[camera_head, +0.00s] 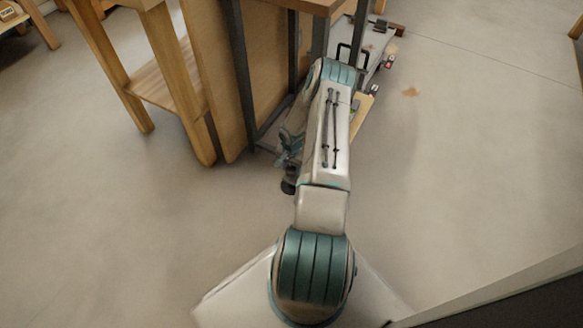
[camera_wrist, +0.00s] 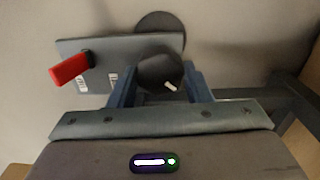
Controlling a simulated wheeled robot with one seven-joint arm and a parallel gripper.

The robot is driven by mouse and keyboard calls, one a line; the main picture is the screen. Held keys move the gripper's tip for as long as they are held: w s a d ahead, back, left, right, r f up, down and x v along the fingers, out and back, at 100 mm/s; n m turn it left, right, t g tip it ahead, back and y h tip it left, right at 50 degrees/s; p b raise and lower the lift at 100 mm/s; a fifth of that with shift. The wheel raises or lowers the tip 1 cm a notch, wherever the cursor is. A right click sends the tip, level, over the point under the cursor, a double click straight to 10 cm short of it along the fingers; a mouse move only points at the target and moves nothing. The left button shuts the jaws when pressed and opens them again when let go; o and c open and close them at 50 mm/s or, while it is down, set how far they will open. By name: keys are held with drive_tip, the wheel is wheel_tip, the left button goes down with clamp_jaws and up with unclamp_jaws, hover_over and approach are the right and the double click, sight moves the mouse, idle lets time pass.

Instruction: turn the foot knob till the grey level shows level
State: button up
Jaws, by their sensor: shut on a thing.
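In the wrist view, a dark round knob (camera_wrist: 160,72) with a short white mark on its face sits between the two blue fingers of my gripper (camera_wrist: 161,88). The fingers are closed against its sides. The white mark slants down to the right. A dark round disc (camera_wrist: 160,20) shows just beyond the knob. I cannot make out the grey level or its reading in either view. In the head view, my gripper is low beside the bench leg, partly hidden by my arm, and the knob cannot be made out.
A grey plate (camera_wrist: 75,50) with a red handle (camera_wrist: 70,69) lies behind the knob. A low grey cart (camera_head: 375,45) is behind. Floor at the right is clear.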

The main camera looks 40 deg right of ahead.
sight(292, 168)
drive_tip(key=n, duration=1.1)
drive_tip(key=shift+b, duration=0.3)
idle(0.4)
drive_tip(key=o, duration=1)
drive_tip(key=shift+d, duration=0.1)
wheel_tip(292, 168, up, 14)
drive_tip(key=p, duration=0.5)
drive_tip(key=shift+f, duration=0.1)
